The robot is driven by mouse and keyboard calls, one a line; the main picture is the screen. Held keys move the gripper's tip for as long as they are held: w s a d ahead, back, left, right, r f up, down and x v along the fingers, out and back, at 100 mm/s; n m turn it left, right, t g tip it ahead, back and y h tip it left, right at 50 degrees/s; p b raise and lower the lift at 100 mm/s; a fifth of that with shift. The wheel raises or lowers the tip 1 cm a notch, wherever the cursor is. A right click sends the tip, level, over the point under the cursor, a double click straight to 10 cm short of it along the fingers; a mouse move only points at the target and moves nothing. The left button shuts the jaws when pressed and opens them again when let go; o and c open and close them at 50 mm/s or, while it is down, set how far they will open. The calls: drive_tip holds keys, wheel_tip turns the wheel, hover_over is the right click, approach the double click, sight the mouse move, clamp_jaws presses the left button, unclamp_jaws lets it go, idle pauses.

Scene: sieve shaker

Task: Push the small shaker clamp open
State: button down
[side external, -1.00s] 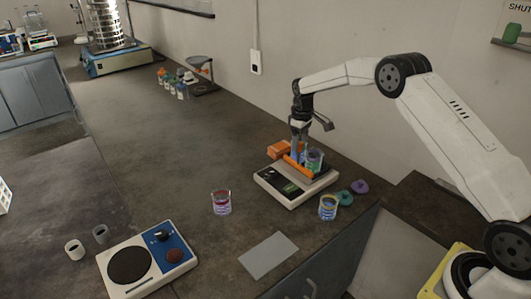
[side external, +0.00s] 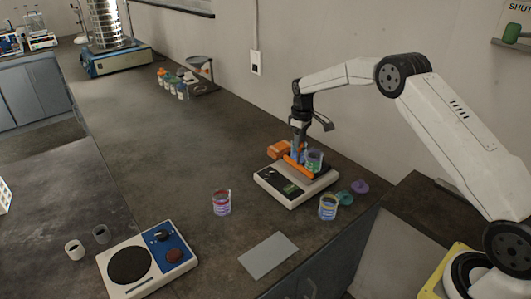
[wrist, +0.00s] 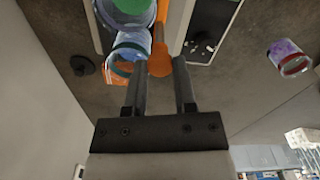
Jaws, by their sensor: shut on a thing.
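The small shaker (side external: 268,182) is a low white box with a dark front panel, near the right end of the bench. Its orange clamp bar (side external: 299,170) lies across its top. In the wrist view the clamp's rounded end (wrist: 161,62) lies between my fingertips. My gripper (side external: 299,155) points down at the shaker and is shut on the clamp; its fingers also show in the wrist view (wrist: 161,72). A clear beaker with green contents (side external: 314,160) stands on the shaker right beside the fingers. A blue-tinted vessel (wrist: 130,46) is close to the left finger in the wrist view.
An orange block (side external: 280,150) sits behind the shaker. A yellow-blue beaker (side external: 328,207), a teal lid (side external: 345,198) and a purple lid (side external: 360,187) are to its right. A pink beaker (side external: 221,203) and a grey sheet (side external: 268,255) are in front.

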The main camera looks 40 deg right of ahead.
drive_tip(key=shift+a+r, duration=0.1)
idle(0.7)
drive_tip(key=shift+a, duration=1.35)
drive_tip(key=shift+c, duration=2.1)
unclamp_jaws()
wheel_tip(320, 180, up, 8)
